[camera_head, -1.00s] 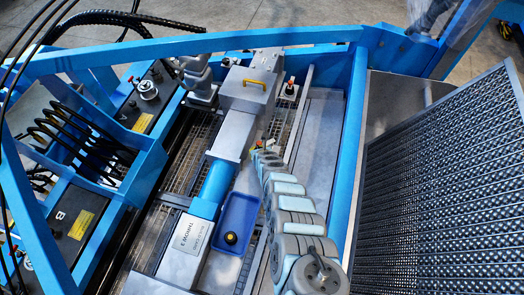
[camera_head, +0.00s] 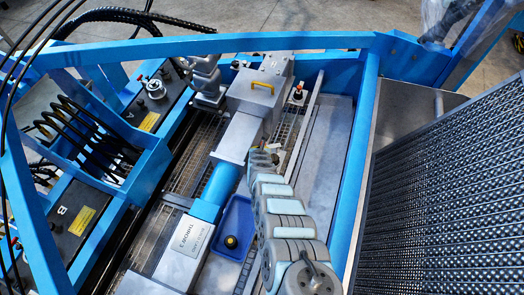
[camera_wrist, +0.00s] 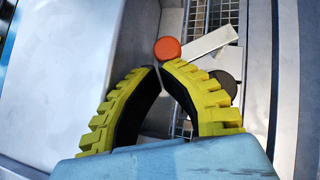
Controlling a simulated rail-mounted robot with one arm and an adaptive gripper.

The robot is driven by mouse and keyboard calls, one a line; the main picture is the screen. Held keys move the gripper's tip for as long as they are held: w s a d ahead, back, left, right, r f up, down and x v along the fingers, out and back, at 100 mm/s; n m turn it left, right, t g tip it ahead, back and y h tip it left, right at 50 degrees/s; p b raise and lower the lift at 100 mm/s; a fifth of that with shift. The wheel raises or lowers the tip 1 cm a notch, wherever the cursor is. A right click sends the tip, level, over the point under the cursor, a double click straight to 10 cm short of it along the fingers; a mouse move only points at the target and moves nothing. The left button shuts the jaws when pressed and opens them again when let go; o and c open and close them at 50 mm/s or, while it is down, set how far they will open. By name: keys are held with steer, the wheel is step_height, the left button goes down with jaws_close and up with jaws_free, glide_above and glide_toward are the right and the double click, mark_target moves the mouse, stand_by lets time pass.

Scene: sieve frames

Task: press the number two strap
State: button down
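No strap marked with a number two can be made out in either view. My gripper (camera_wrist: 160,68) shows yellow ribbed fingers with black inner pads in the wrist view. Its fingertips meet, and I see nothing held between them. An orange round cap (camera_wrist: 167,49) shows just past the fingertips; contact cannot be judged. A grey flat bar (camera_wrist: 210,42) and a dark round piece (camera_wrist: 226,85) lie to its right. In the head view an orange-topped post (camera_head: 298,92) stands beyond the end of my arm, whose gripper is small and partly hidden there.
A grey machine block with a yellow handle (camera_head: 262,86) and a blue cylinder (camera_head: 214,190) lies left of my arm. Blue frame beams (camera_head: 210,44) surround the area. A perforated panel (camera_head: 450,190) stands at right.

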steer(key=shift+s, duration=0.1)
stand_by(0.5)
steer(key=s+p, duration=0.2)
steer(key=s+r+p, duration=0.1)
steer(key=s+p, duration=0.1)
steer(key=p, duration=0.1)
steer(key=s+r+p, duration=0.1)
steer(key=s+p, duration=0.1)
steer(key=shift+s+a+r+p, duration=0.1)
steer(key=shift+a+r+p, duration=0.05)
steer(key=shift+a+p, duration=0.2)
steer(key=p+v, duration=0.4)
steer(key=shift+a+r, duration=0.1)
steer(key=shift+r, duration=0.2)
steer(key=shift+p+v, duration=1.05)
steer(key=shift+p, duration=0.2)
steer(key=shift+s+f, duration=0.1)
steer(key=shift+s, duration=0.05)
